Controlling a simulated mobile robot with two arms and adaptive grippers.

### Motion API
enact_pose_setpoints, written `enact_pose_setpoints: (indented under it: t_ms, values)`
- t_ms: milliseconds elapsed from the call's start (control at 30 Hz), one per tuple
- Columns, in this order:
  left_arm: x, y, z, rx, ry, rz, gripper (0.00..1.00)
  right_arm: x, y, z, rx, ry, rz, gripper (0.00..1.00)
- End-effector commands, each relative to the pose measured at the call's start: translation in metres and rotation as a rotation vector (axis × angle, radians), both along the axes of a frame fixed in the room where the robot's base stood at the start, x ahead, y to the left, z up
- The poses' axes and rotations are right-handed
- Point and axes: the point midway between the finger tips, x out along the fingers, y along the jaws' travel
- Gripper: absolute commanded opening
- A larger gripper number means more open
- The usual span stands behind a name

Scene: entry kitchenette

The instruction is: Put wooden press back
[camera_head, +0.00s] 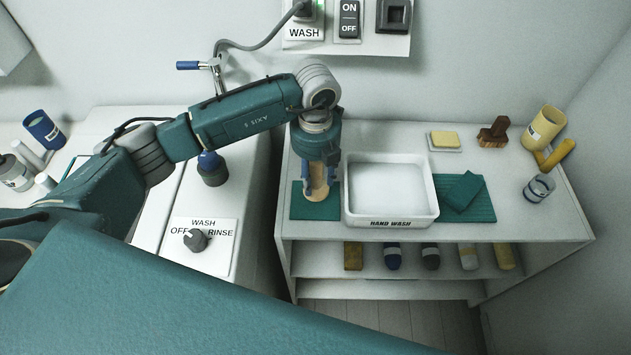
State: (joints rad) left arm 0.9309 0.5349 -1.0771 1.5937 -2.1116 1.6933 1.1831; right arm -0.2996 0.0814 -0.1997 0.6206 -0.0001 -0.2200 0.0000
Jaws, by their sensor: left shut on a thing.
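My left gripper (319,178) points down just left of the white basin marked HAND WASH. It is shut on a pale wooden piece, which I take to be the wooden press (318,192). The press stands roughly upright between the fingers, over the dark green mat (301,209). I cannot tell whether its lower end touches the mat. The fingers and wrist hide its upper part. My right gripper is out of view.
The white basin (432,210) is close to the gripper's right. A green mat with a folded cloth (463,191), yellow soap (445,139), a brown wooden block (494,132), a yellow cup (544,127) and a jar (539,188) are farther right.

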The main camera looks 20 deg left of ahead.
Motion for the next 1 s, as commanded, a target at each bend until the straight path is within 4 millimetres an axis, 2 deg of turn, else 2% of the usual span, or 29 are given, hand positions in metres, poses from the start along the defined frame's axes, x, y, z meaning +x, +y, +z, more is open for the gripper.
enact_pose_setpoints:
  t_ms: [300,633,667,733,1000]
  values:
    - [-0.001,0.0,-0.037,0.001,0.001,0.0,0.0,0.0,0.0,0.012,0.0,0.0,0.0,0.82]
    - [0.0,0.0,-0.042,0.001,0.0,0.0,0.0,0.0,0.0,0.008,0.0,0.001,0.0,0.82]
    - [0.0,0.0,-0.041,0.001,0.0,0.0,0.45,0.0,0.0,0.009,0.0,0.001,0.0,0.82]
    - [-0.001,0.0,-0.04,0.002,0.001,0.0,0.59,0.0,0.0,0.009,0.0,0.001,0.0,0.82]
    - [-0.001,0.0,-0.04,0.002,0.002,0.0,0.6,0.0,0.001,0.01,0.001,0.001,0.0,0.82]
